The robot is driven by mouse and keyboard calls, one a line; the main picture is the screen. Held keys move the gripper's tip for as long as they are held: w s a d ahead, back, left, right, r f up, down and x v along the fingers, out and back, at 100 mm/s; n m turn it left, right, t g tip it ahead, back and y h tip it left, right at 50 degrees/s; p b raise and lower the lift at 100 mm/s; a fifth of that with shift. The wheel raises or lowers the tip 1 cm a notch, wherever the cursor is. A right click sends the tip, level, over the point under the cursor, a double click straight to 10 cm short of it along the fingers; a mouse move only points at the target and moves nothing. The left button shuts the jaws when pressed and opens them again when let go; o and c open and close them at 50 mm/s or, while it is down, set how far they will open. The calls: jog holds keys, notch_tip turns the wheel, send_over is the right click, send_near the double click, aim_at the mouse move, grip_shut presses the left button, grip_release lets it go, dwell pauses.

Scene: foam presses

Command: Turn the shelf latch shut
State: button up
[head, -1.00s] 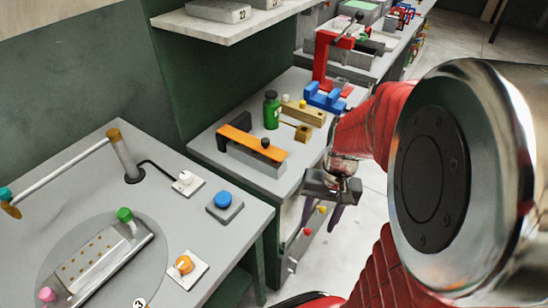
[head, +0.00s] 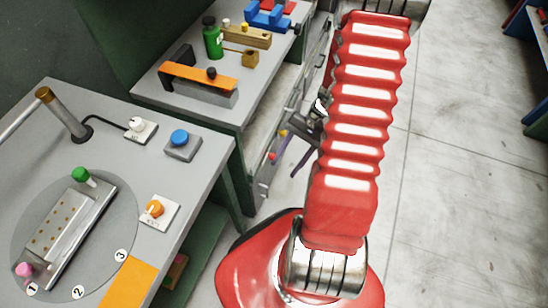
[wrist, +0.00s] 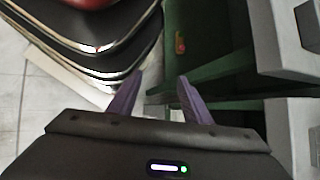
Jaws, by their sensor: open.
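My gripper (head: 282,168) is beside the second bench in the head view, partly behind my red arm. Its two purple fingers are apart with nothing between them, as the wrist view (wrist: 160,76) also shows. A small tan and red piece (head: 177,268) sits on the green lower shelf (head: 200,245) under the near bench. A small orange-red piece (wrist: 180,42) also shows in the wrist view against dark green, beyond the fingertips. I cannot tell whether either is the shelf latch, or how it is turned.
The near grey bench (head: 185,205) carries a round turntable, a blue button (head: 180,138) and an orange knob (head: 154,208). The second bench (head: 225,105) holds an orange-topped clamp (head: 197,75) and a green bottle (head: 212,40). Open floor (head: 460,160) lies to the right.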

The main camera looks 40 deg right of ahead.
notch_tip(320, 180, down, 15)
jog(key=d+m+t+y, duration=0.1)
jog(key=m+t+y, duration=0.3)
jog(key=m+t, duration=0.2)
jog(key=m+t+h, duration=0.4)
jog(key=t+h, duration=0.4)
jog(key=t, duration=0.2)
send_near(274, 157)
jog(key=s, duration=0.1)
jog(key=s+d, duration=0.1)
jog(key=s, duration=0.1)
jog(key=shift+d+f, duration=0.25)
jog(key=shift+w, duration=0.1)
jog(key=shift+f+x, duration=0.2)
jog(key=shift+x, duration=6.65)
jog(key=shift+c, duration=0.6)
